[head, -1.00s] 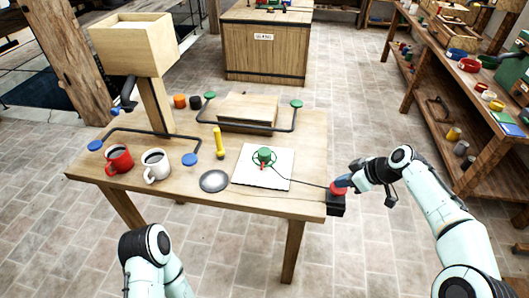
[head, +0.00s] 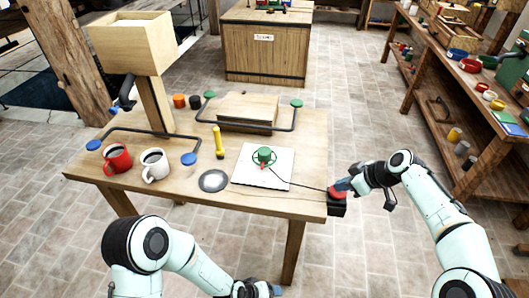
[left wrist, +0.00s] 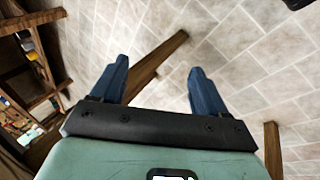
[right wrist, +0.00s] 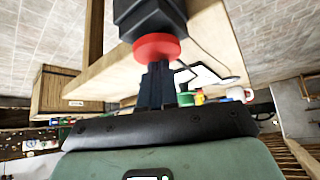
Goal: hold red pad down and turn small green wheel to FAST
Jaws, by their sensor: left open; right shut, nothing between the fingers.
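The small green wheel (head: 263,155) stands on a white plate (head: 284,180) on the wooden table, with a small red mark at its front. Its setting is too small to read. The red pad (head: 337,195) sits on a black box (head: 337,209) at the table's right front corner; a cable runs from it to the plate. My right gripper (head: 342,186) is shut and empty, its fingertips at the red pad, seemingly touching it; the right wrist view shows them against the pad (right wrist: 156,48). My left gripper (head: 277,290) is open and empty before the table; its fingers show in the left wrist view (left wrist: 155,75).
A yellow handle (head: 219,142), a grey disc (head: 213,181), a red mug (head: 117,158) and a white mug (head: 155,164) are on the table. A wooden block (head: 247,110) and a dark bar with green ends (head: 296,104) are behind the wheel. Shelves (head: 470,90) stand right.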

